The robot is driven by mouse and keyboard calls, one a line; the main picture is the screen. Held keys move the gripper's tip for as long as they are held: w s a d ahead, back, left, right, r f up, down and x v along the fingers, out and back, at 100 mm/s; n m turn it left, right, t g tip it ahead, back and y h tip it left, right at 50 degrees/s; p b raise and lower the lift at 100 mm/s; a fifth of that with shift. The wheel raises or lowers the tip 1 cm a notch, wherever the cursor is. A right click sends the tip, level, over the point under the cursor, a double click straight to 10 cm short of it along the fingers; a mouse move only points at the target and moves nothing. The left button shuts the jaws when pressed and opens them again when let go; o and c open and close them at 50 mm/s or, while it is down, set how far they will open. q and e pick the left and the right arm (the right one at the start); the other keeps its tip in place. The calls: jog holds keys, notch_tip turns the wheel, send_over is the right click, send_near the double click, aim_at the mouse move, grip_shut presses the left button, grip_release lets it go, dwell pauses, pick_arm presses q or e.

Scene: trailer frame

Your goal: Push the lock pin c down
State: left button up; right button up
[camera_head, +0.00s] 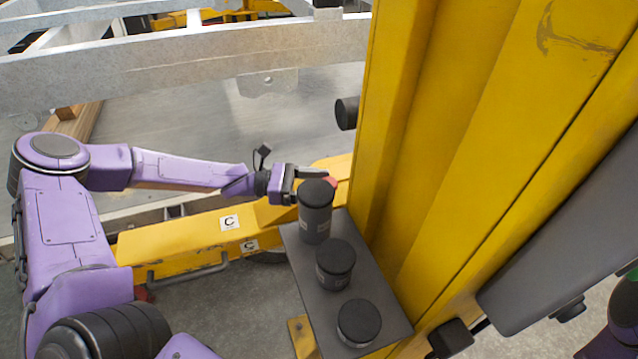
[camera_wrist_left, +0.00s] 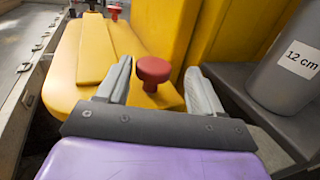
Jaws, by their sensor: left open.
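A yellow beam (camera_head: 190,236) carries two white labels marked C (camera_head: 230,223). A red-topped pin (camera_wrist_left: 153,70) stands upright on the yellow part (camera_wrist_left: 72,75) in the left wrist view, its knob above the surface on a short stem. It shows partly in the head view (camera_head: 333,183), behind a grey cylinder. My left gripper (camera_wrist_left: 158,78) is open, its fingers on either side of the knob and apart from it in the picture. In the head view the gripper (camera_head: 300,184) is partly hidden by that cylinder. My right gripper is out of view.
A dark shelf (camera_head: 295,244) holds three grey cylinders, the tallest (camera_head: 315,220) close beside my left gripper. A cylinder marked 12 cm (camera_wrist_left: 282,80) stands right in the wrist view. A tall yellow post (camera_head: 440,130) blocks the right. Another red knob (camera_wrist_left: 115,10) lies farther back.

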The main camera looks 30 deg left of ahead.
pick_arm(q)
jog(key=p+v, duration=0.1)
jog(key=v, duration=0.1)
jog(key=p+v, duration=0.1)
jog(key=v, duration=0.2)
jog(key=p+v, duration=0.1)
jog(key=v, duration=0.2)
jog(key=shift+s+d+r, duration=0.15)
jog(key=shift+s+r, duration=0.1)
jog(key=shift+r, duration=0.15)
jog(key=shift+s+f, duration=0.1)
jog(key=shift+d+f, duration=0.1)
jog(key=shift+s, duration=0.1)
